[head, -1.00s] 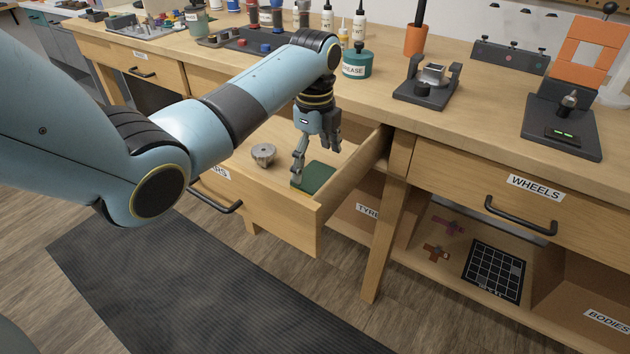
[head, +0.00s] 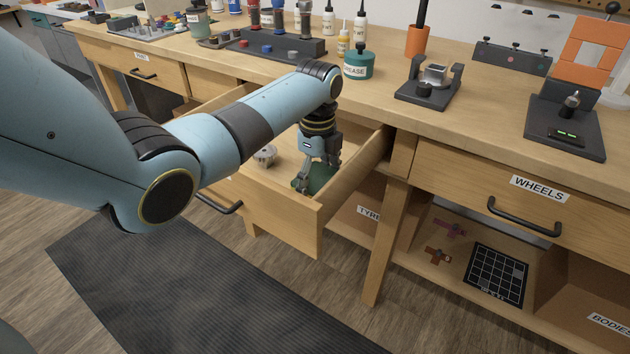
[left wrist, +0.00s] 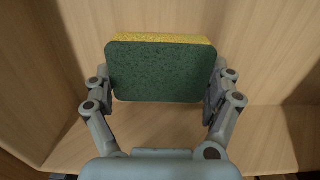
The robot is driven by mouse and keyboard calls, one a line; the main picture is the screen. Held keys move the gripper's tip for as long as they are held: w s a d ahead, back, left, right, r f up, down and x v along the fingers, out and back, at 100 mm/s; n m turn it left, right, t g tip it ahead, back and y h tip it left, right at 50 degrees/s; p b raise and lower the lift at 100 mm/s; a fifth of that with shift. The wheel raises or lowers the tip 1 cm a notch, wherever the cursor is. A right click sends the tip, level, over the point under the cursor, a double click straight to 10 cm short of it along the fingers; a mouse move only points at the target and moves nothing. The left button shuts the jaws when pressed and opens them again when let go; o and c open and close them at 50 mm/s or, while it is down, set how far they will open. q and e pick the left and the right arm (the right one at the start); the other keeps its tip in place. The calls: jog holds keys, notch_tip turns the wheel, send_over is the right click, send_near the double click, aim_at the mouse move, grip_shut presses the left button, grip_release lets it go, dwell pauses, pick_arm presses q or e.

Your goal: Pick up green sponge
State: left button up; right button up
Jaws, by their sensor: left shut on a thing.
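The green sponge (left wrist: 160,75) has a dark green face and a yellow layer behind it. In the left wrist view it sits between the two fingers of my left gripper (left wrist: 160,92), which press on its left and right ends. In the head view the sponge (head: 321,178) lies low inside the open drawer (head: 283,212), partly hidden by the fingers. My left gripper (head: 316,178) reaches down into the drawer and is shut on the sponge. My right gripper is not in view.
A round grey metal part (head: 265,155) lies in the drawer left of my gripper. Drawer walls stand close around it. The teal grease tub (head: 358,65) and a dark fixture (head: 428,88) stand on the bench above.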

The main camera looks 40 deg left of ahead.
aim_at(317, 177)
pick_arm(q)
notch_tip(317, 177, up, 9)
jog(key=shift+r+p, duration=0.1)
jog(key=shift+p, duration=0.75)
jog(key=shift+r, duration=0.4)
jog(key=shift+o, duration=0.5)
jog(key=c, duration=0.4)
